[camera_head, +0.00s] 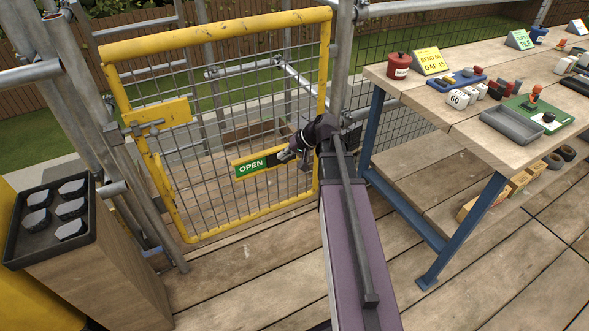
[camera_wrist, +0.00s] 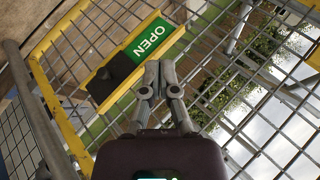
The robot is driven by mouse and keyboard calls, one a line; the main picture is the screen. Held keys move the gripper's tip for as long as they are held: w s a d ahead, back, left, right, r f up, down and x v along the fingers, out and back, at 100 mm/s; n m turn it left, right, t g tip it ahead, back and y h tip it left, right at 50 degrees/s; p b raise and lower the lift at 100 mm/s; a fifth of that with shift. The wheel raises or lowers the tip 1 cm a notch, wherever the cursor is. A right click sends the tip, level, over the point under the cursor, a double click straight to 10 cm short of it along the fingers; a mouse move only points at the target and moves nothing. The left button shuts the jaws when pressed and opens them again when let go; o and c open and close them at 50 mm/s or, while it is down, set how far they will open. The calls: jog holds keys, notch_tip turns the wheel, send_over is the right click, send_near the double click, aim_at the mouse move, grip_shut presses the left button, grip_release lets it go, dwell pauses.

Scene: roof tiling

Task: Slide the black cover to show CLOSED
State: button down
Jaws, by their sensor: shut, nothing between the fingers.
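A yellow sign board (camera_head: 240,176) is fixed to the mesh of a yellow-framed gate. Its green panel (camera_head: 250,167) reads OPEN in white, and this panel (camera_wrist: 149,40) is fully uncovered in the wrist view. The black cover (camera_wrist: 112,78) sits on the board beside the green panel, over the other half; no CLOSED lettering shows. In the head view my arm's end partly hides the cover. My gripper (camera_wrist: 160,66) is shut and empty, its fingertips close to the board's edge near the cover. I cannot tell whether they touch.
The gate (camera_head: 220,33) has a latch on its left post. Scaffold tubes stand around it. A tray (camera_head: 12,240) of dark hexagonal pieces rests on a wooden stand at left. A cluttered workbench (camera_head: 420,97) with blue legs (camera_head: 460,235) stands at right. The plank floor between is clear.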

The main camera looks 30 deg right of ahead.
jog(key=w+d+f+m+t+b, duration=0.1)
jog(key=d+f+t+b, duration=0.2)
jog(key=d+f+b, duration=0.2)
jog(key=w+d+f+m+t+b, duration=0.2)
jog(key=d+f+t+b, duration=0.1)
jog(key=d+b, duration=0.7)
jog(key=d+f, duration=0.1)
jog(key=d, duration=0.2)
jog(key=shift+w+f+m+t+y+b, duration=0.3)
jog(key=shift+f+y, duration=0.05)
jog(key=shift+y, duration=0.05)
jog(key=b, duration=0.3)
send_near(294, 158)
jog(key=w+a+r, duration=0.3)
jog(key=a, duration=0.1)
jog(key=shift+w+a+f+b, duration=0.15)
jog(key=shift+a+f+b, duration=0.2)
jog(key=shift+a, duration=0.2)
jog(key=shift+w+a+f+b, duration=0.1)
jog(key=shift+a+f+b, duration=0.2)
jog(key=shift+a, duration=0.25)
jog(key=shift+w+a+f+b, duration=0.15)
jog(key=shift+a+f+b, duration=0.15)
jog(key=shift+a, duration=0.3)
jog(key=shift+s, duration=0.1)
